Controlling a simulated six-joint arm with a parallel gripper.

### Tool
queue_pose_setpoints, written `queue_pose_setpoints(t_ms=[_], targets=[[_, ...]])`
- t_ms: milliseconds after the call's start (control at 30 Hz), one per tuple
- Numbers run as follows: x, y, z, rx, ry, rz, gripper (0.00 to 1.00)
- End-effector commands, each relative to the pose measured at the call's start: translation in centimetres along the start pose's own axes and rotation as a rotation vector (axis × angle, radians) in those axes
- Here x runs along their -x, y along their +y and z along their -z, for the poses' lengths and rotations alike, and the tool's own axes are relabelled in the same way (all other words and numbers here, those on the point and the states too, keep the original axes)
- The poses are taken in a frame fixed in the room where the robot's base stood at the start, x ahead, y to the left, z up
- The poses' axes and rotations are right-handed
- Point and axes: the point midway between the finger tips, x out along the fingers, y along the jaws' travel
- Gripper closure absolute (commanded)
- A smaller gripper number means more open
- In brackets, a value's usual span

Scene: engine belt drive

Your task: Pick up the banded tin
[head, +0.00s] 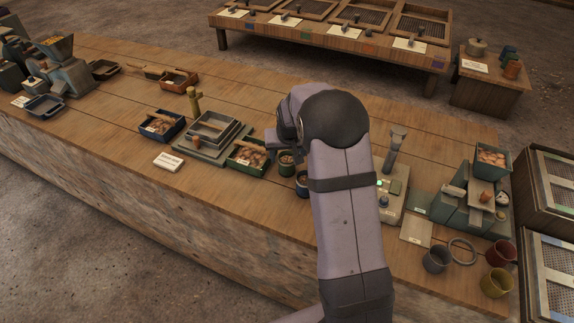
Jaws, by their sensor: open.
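Two small open tins stand on the wooden bench just left of my arm. The farther tin (286,160) is dark, with brownish contents showing at its top. The nearer tin (302,186) is dark bluish and partly covered by my arm's edge. I cannot tell for sure which of them is the banded tin, as bands are too small to make out. My gripper (283,146) points down close above the farther tin, mostly hidden by my own wrist. Its jaws are open, and I see nothing held in them. Whether a finger touches the tin cannot be told.
A green box of brown lumps (248,156) stands close left of the tins, beside a tray stack (212,131). A blue box (161,125) lies farther left. Grey, red and yellow mugs (437,260) stand at the right. The bench's front strip below the tins is clear.

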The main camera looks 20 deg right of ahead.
Motion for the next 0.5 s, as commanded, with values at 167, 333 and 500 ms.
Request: queue_pose_setpoints(t_ms=[167,333,500], targets=[[-0.9,0.0,0.0,0.0,-0.001,0.0,0.4],[-1.2,0.0,-0.1,0.0,-0.002,0.0,0.4],[-2.6,0.1,-0.2,0.0,-0.004,-0.001,0.4]])
